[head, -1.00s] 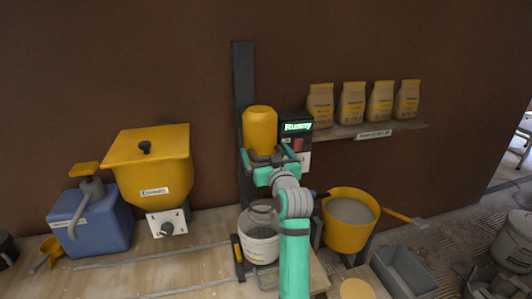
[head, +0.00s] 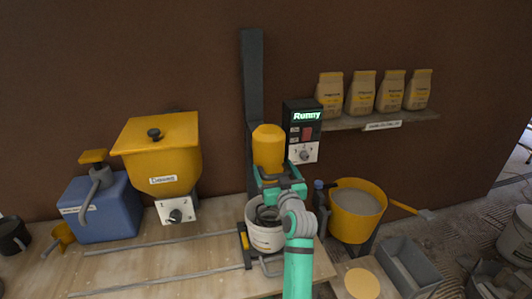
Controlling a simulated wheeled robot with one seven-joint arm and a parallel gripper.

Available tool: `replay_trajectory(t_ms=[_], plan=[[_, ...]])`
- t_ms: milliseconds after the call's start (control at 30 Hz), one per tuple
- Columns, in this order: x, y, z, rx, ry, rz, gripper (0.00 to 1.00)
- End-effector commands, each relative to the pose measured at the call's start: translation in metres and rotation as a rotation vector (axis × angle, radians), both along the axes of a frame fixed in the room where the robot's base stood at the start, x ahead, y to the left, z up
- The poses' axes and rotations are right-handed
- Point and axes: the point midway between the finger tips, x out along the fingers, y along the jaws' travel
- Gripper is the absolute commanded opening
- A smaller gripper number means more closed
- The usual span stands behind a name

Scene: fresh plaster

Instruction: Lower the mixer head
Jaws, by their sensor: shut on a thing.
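The yellow mixer head (head: 268,148) sits low on the dark upright post (head: 252,80), just above the white bucket (head: 265,240). A dark whisk part below it reaches into the bucket's mouth, partly hidden by my arm. My teal gripper (head: 280,184) is at the front of the mixer head's lower end. It is shut on the mixer's handle, which the gripper mostly hides. The control box (head: 303,130) beside the post shows "Runny" in green, with a red switch and a dial below.
A yellow hopper (head: 160,160) and blue container (head: 95,208) stand left. A yellow tub of grey mix (head: 357,212) stands right of my arm, close by. Several bags (head: 362,93) line the wall shelf (head: 400,120). Rails (head: 160,245) lie on the bench.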

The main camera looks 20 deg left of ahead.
Motion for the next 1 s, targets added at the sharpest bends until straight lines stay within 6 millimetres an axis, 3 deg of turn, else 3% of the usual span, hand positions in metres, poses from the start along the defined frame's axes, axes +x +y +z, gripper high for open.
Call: replay_trajectory(t_ms=[33, 100, 300, 500, 867, 900, 1000], plan=[[-0.001, 0.000, -0.019, -0.002, 0.012, 0.001, 0.47], [-0.001, 0.000, -0.035, -0.002, 0.012, 0.001, 0.47], [0.000, 0.000, -0.066, -0.001, 0.008, 0.001, 0.47], [0.000, 0.000, -0.080, 0.000, 0.006, 0.001, 0.47], [-0.001, 0.001, -0.084, -0.003, 0.010, 0.002, 0.47], [-0.001, 0.001, -0.084, -0.004, 0.011, 0.002, 0.97], [-0.001, 0.001, -0.083, -0.002, 0.008, 0.002, 0.98]])
